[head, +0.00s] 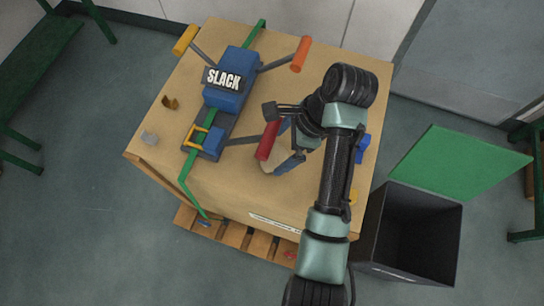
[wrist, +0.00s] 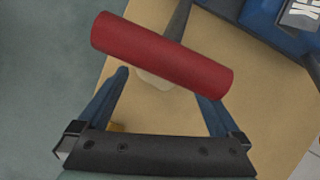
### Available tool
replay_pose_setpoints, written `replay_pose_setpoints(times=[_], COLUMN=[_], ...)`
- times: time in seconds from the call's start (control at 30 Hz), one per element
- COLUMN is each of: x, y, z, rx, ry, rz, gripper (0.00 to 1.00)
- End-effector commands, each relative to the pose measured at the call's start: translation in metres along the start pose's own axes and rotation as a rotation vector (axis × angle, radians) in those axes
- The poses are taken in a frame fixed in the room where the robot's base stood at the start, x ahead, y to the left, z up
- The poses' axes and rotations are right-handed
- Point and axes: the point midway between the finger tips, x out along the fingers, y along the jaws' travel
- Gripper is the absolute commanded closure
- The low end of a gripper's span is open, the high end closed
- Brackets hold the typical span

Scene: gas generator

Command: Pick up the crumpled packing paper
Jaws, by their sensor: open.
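A pale tan lump (wrist: 152,82), which looks like the crumpled packing paper, shows between my fingers in the wrist view. The red handle (wrist: 162,52) crosses in front of it and hides much of it. In the head view a pale patch (head: 279,168) lies by my fingers, hard to tell from the box top. My gripper (head: 285,146) is open over the box, beside the red handle (head: 267,141). In the wrist view the gripper (wrist: 164,86) has its blue fingers spread, with the right fingertip partly behind the handle. I cannot tell whether they touch.
A blue tensioner (head: 233,72) labelled SLACK, with red, orange and yellow handles, sits on the large cardboard box (head: 185,165). A green strap (head: 185,185) runs over it. A dark open bin (head: 405,240) stands lower right.

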Motion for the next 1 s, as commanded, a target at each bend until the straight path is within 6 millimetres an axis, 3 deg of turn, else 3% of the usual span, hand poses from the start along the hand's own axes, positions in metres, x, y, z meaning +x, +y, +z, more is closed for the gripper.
replay_pose_setpoints(times=[0.17,0.5,0.73,1.0], x=[0.009,0.05,0.052,0.052], y=[-0.001,-0.004,-0.005,-0.004], z=[-0.002,-0.007,-0.006,-0.006], rx=[-0.001,0.0,-0.001,-0.001], ry=[0.0,0.001,0.001,0.001], rz=[0.0,0.001,-0.001,0.0], gripper=[0.0,0.0,0.0,0.49])
